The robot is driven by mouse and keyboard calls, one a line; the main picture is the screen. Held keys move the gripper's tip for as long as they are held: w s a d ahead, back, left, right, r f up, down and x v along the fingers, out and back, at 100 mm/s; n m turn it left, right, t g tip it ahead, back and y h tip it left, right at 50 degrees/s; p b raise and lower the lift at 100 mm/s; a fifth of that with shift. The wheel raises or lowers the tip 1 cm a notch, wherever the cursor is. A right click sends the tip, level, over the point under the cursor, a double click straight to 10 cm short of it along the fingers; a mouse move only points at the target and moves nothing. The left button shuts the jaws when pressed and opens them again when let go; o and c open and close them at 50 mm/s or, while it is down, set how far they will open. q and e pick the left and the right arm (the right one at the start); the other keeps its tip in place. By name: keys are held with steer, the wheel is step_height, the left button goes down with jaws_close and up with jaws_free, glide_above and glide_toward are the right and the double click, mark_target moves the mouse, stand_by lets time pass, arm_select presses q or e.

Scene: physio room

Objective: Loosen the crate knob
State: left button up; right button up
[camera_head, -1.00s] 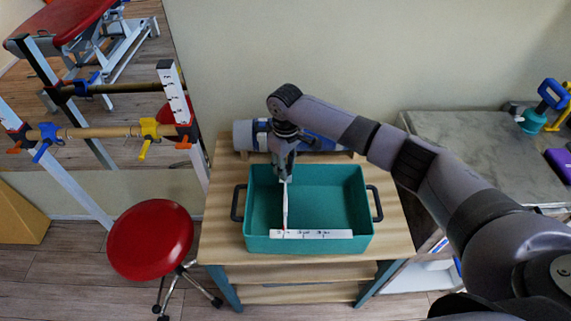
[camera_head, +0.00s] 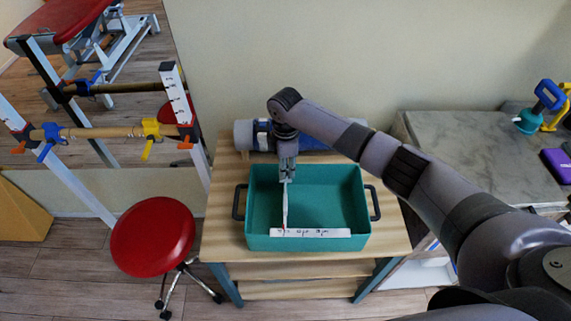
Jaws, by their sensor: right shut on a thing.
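The teal crate (camera_head: 333,242) with a black handle at each end stands on the wooden table. A white, ruler-marked strip (camera_head: 325,233) lies along its front side. A thin white arm (camera_head: 285,212) runs from near the strip's left end back to my right gripper, with a small red spot where they meet. My right gripper (camera_head: 287,178) points down over the back left of the crate and is shut on the far end of the thin white arm. I cannot make out a separate knob; the fingers may hide it. My left gripper is not in view.
A grey-and-blue roll (camera_head: 312,137) lies behind the crate against the wall. A red stool (camera_head: 152,236) stands left of the table (camera_head: 225,241). A grey counter (camera_head: 455,150) with a few items is at the right. The crate's right half looks empty.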

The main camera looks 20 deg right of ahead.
steer(key=n, duration=0.4)
steer(key=shift+n, duration=0.4)
steer(key=n, duration=0.4)
steer(key=n+b, duration=0.1)
steer(key=n, duration=0.5)
steer(key=shift+n+b, duration=0.65)
steer(key=shift+n, duration=1.55)
steer(key=o, duration=1.2)
steer(key=shift+c, duration=0.2)
